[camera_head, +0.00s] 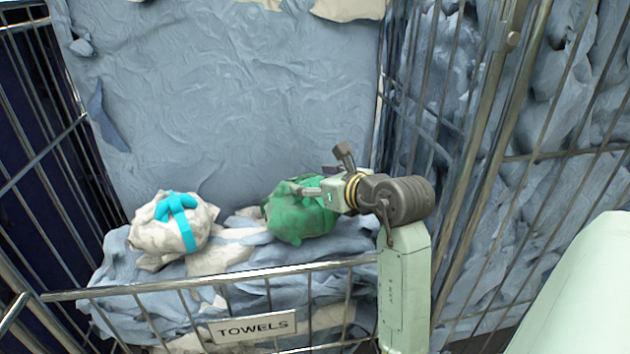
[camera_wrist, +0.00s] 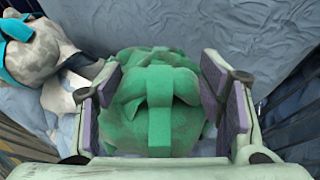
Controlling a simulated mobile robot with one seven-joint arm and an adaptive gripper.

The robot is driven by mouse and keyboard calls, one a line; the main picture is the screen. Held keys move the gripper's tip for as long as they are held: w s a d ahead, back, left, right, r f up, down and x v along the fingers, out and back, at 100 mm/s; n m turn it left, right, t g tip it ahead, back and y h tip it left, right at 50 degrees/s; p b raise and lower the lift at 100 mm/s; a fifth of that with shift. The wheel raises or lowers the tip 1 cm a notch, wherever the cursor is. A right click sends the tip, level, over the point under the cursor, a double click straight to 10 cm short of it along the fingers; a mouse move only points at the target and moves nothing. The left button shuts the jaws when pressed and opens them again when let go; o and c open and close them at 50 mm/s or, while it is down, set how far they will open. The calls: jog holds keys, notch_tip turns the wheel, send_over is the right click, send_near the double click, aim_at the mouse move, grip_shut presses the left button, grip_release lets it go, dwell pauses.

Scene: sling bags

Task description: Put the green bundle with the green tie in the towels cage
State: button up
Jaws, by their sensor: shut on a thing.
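The green bundle with its green tie (camera_head: 295,219) is inside the towels cage, above or resting on the blue and cream cloth, behind the front rail. I cannot tell whether it touches the cloth. My gripper (camera_head: 318,190) reaches over the rail from the right and is shut on the bundle. In the wrist view the bundle (camera_wrist: 155,110) sits between the two padded fingers, its tie facing the camera. The towels cage (camera_head: 205,288) is a wire cage with a "TOWELS" sign (camera_head: 253,327) on its front.
A cream bundle with a cyan tie (camera_head: 160,236) lies on the cloth at the left inside the cage. Wire side walls (camera_head: 465,190) stand at left and right. The front rail runs below my forearm. Some cloth is bare between the two bundles.

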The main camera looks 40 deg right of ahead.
jog(key=o, duration=1.9)
jog(key=shift+f, duration=0.15)
jog(key=shift+o, duration=0.2)
jog(key=shift+r, duration=0.25)
jog(key=b+v, duration=0.3)
jog(key=v, duration=0.9)
jog(key=shift+b, duration=0.35)
